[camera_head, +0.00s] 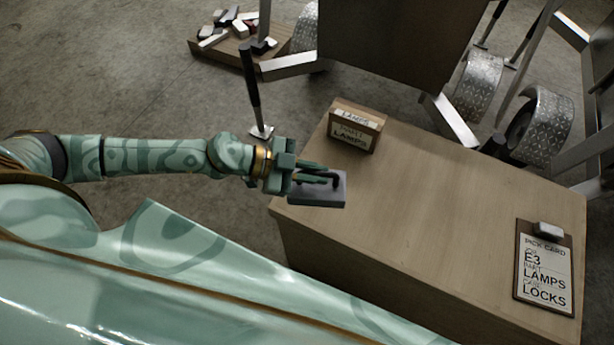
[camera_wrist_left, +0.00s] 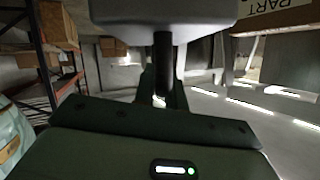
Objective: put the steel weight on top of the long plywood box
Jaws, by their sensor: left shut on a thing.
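The steel weight (camera_head: 318,198) is a grey block with a dark handle. My left gripper (camera_head: 325,177) is shut on its handle, over the left edge of the long plywood box (camera_head: 410,215) near its near left corner. I cannot tell for sure whether the block touches the top. In the left wrist view the weight (camera_wrist_left: 165,9) fills the top edge, with its dark handle running down between the gripper's fingers (camera_wrist_left: 163,95). My right gripper is not in view.
A small lamps carton (camera_head: 355,128) stands at the box top's far left. A clipboard pick card (camera_head: 543,270) lies at the right end. The middle of the top is bare. Wheeled aluminium frames (camera_head: 545,125) stand behind. A tray of odd pieces (camera_head: 220,48) lies on the floor.

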